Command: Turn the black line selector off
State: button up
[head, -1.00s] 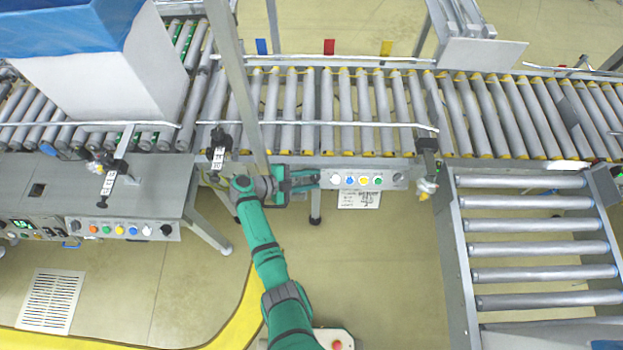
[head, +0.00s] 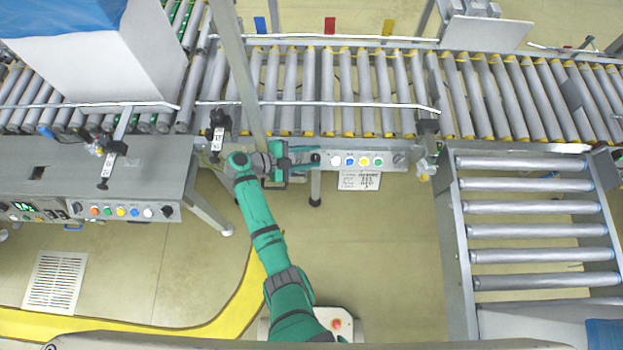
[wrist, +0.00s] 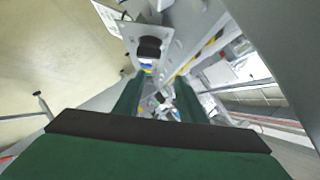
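A black selector knob (wrist: 149,47) sits on the grey button panel in the wrist view, just above and beyond my fingertips. In the head view my gripper (head: 316,158) is at the left end of the central button panel (head: 385,159) and covers the area where that knob would be. My gripper also shows in the wrist view (wrist: 160,84), with its two green fingers apart and nothing seen between them. I cannot tell whether a finger touches the knob.
The roller conveyor (head: 330,90) runs behind the panel. A second panel (head: 125,212) with coloured buttons and black knobs is at left. A side roller section (head: 535,230) stands at right. A paper sheet (head: 359,181) hangs below the panel. Floor in front is free.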

jog(key=s+r, duration=0.8)
jog(key=s, duration=0.5)
jog(key=shift+s+d+r, duration=0.15)
jog(key=shift+s+r, duration=0.1)
jog(key=shift+r, duration=0.15)
jog(key=shift+d, duration=0.1)
